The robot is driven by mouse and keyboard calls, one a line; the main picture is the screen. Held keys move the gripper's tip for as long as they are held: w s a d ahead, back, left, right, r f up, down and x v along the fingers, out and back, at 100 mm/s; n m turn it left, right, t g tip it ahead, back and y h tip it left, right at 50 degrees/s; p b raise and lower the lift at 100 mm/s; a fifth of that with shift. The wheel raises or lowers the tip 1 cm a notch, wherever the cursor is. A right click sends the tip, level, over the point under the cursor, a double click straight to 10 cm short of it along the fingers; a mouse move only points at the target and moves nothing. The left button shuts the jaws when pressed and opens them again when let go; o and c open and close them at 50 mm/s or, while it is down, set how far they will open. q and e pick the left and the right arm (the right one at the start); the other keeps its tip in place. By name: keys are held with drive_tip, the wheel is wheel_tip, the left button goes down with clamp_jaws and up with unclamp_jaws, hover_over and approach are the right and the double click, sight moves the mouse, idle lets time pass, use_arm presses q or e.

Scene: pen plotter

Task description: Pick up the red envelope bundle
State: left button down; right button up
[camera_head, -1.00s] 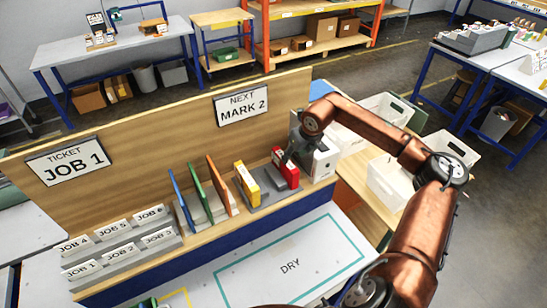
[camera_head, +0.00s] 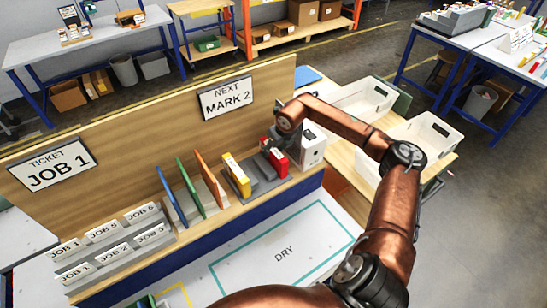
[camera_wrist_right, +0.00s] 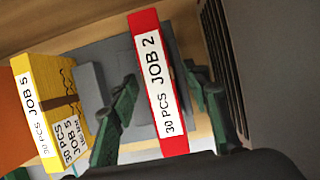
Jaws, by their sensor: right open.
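The red envelope bundle (camera_head: 277,159) stands upright in a grey holder on the wooden shelf, right of the yellow bundle (camera_head: 237,176). In the right wrist view the red bundle (camera_wrist_right: 158,85) carries a white label reading "JOB 2, 30 PCS". My right gripper (camera_head: 270,146) is at the red bundle, mostly hidden by its own arm in the head view. In the wrist view its green fingers (camera_wrist_right: 160,105) are open, one on each side of the bundle; I cannot tell whether either touches it. My left gripper is not in view.
The yellow "JOB 5" bundle (camera_wrist_right: 45,110) stands close left of the gripper. A white box-shaped device (camera_head: 313,146) is close on the right. The wooden back panel (camera_head: 150,120) rises behind. The "DRY" area (camera_head: 284,255) in front is clear.

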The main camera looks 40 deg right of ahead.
drive_tip(key=shift+f+b, duration=0.25)
drive_tip(key=shift+b, duration=0.05)
idle(0.5)
drive_tip(key=shift+c, duration=0.4)
clamp_jaws()
